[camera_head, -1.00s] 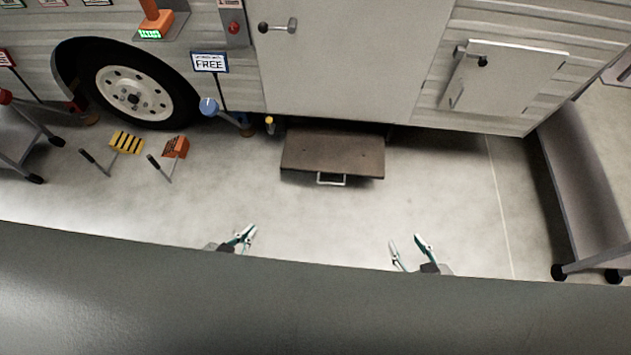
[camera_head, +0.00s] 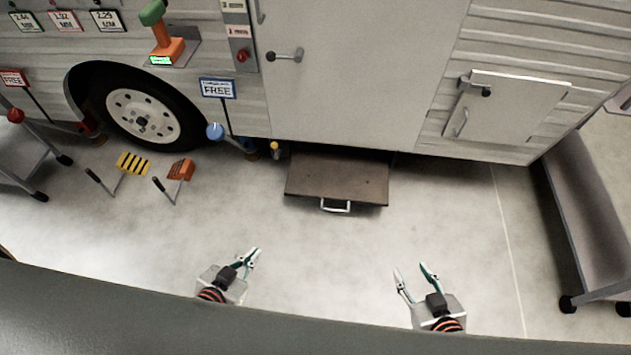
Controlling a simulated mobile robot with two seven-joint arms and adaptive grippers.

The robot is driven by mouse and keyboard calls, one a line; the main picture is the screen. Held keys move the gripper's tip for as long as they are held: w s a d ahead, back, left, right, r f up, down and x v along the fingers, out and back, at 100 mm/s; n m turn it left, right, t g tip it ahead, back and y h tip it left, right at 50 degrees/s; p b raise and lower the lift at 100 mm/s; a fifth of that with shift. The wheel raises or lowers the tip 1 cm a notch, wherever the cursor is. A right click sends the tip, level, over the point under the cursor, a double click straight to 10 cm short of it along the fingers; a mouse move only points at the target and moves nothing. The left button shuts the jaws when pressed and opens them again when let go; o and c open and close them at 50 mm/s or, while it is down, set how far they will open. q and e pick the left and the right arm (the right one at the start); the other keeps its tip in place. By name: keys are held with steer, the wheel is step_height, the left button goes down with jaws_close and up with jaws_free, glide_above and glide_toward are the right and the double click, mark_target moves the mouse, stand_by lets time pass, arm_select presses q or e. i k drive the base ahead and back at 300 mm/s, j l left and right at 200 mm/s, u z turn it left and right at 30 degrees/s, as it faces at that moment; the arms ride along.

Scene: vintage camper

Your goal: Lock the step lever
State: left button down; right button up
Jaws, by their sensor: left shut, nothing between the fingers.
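The brown step (camera_head: 337,178), with a white handle (camera_head: 336,206) on its front edge, sticks out below the camper door. A small yellow-topped part (camera_head: 275,148), possibly the step lever, stands at the step's back left corner; whether it is locked I cannot tell. My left gripper (camera_head: 254,253) is shut and empty over the floor, in front and left of the step. My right gripper (camera_head: 412,269) is open and empty over the floor, in front and right of the step. Both are apart from the step and the yellow-topped part.
A blue ball-topped lever (camera_head: 215,131) stands left of the step. The wheel (camera_head: 143,117), a striped wheel chock (camera_head: 133,163) and an orange chock (camera_head: 181,169) are further left. A grey cart (camera_head: 590,230) stands at the right. The floor before the step is clear.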

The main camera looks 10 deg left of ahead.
mark_target(274, 145)
steer(key=i+j, duration=0.3)
steer(key=i, duration=0.25)
steer(key=i+j, duration=0.3)
steer(key=i, duration=0.2)
steer(key=k, duration=0.1)
steer(key=j+u, duration=0.05)
